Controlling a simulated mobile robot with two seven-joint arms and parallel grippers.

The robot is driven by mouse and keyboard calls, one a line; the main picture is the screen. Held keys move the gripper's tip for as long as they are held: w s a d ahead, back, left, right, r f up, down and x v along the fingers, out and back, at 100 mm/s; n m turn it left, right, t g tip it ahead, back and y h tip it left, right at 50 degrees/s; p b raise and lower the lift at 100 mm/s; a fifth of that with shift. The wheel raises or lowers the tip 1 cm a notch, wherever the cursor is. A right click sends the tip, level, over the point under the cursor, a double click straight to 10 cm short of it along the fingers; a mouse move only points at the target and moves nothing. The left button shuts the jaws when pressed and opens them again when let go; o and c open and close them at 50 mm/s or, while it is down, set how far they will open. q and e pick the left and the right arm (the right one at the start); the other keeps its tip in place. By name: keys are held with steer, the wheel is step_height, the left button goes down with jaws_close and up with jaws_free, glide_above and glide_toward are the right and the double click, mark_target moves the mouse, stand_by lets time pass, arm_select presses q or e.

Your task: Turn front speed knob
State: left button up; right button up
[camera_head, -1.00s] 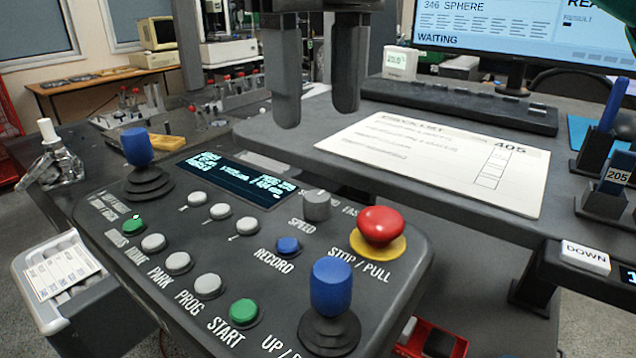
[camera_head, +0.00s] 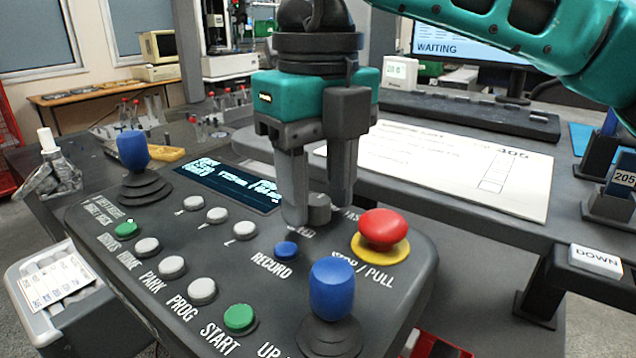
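The speed knob (camera_head: 319,207) is a small grey cylinder on the dark control panel (camera_head: 110,215), between the display and the red stop button. My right gripper (camera_head: 318,212) comes down from above with one finger on each side of the knob. The gap between its fingers is about as wide as the knob, and the fingers look shut on it. The left finger hides part of the knob, and the SPEED label is mostly covered. My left gripper is not in view.
The red stop button (camera_head: 384,228), blue record button (camera_head: 287,250) and a blue joystick (camera_head: 331,288) stand close to the knob. Another joystick (camera_head: 133,150) is at the panel's far left. A checklist sheet (camera_head: 450,170) lies on the table behind.

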steer(key=c, duration=0.6)
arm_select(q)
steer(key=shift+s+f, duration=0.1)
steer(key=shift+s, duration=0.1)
arm_select(e)
jaws_close()
steer(key=shift+n, duration=0.4)
steer(key=shift+r+n+p, duration=0.1)
steer(key=shift+n+p, duration=0.25)
steer(key=shift+n, duration=0.25)
steer(key=n, duration=0.2)
steer(key=shift+n+p, duration=0.3)
steer(key=shift+n, duration=1.2)
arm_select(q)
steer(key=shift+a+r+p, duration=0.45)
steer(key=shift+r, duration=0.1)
arm_select(e)
steer(key=shift+n, duration=1.2)
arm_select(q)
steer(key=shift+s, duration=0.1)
arm_select(e)
steer(key=shift+w+n, duration=0.1)
steer(key=shift+n, duration=0.2)
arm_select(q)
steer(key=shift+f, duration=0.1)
